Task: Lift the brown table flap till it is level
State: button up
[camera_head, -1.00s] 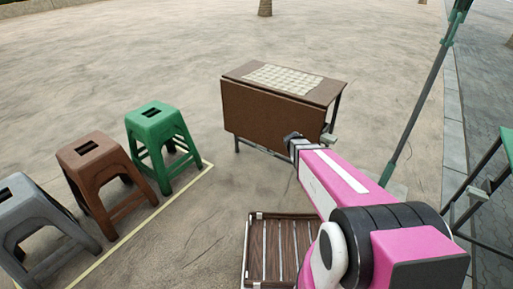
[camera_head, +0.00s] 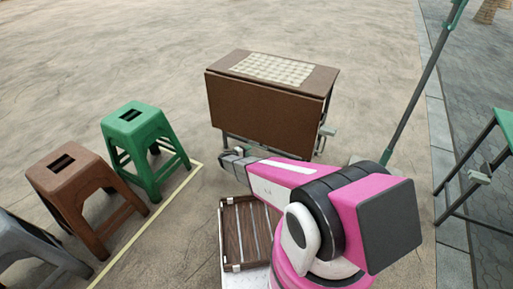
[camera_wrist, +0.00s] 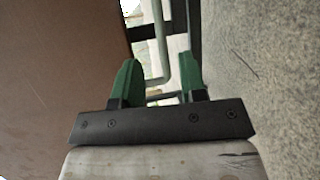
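The brown table flap (camera_head: 264,111) hangs down steeply from the near edge of the small table (camera_head: 325,77). In the wrist view the flap (camera_wrist: 60,75) is a large brown panel at the left, and its edge runs close to the left finger. My gripper (camera_head: 227,156) is just below the flap's lower edge, toward its left end. In the wrist view the two green fingers of my gripper (camera_wrist: 159,82) are apart, with no object held between them. Grey frame bars show beyond them. I cannot tell whether a finger touches the flap.
A checked cloth (camera_head: 272,69) lies on the tabletop. A slatted wooden piece (camera_head: 247,232) is below my arm. Green (camera_head: 143,140), brown (camera_head: 85,190) and grey (camera_head: 28,247) stools stand at left. A green pole (camera_head: 418,95) rises at right. Open ground lies behind the table.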

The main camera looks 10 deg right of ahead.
jog(key=x, duration=0.8)
jog(key=shift+w+d+f, duration=0.1)
jog(key=shift+w+d, duration=0.15)
jog(key=shift+d, duration=0.05)
jog(key=shift+s, duration=0.1)
grip_shut()
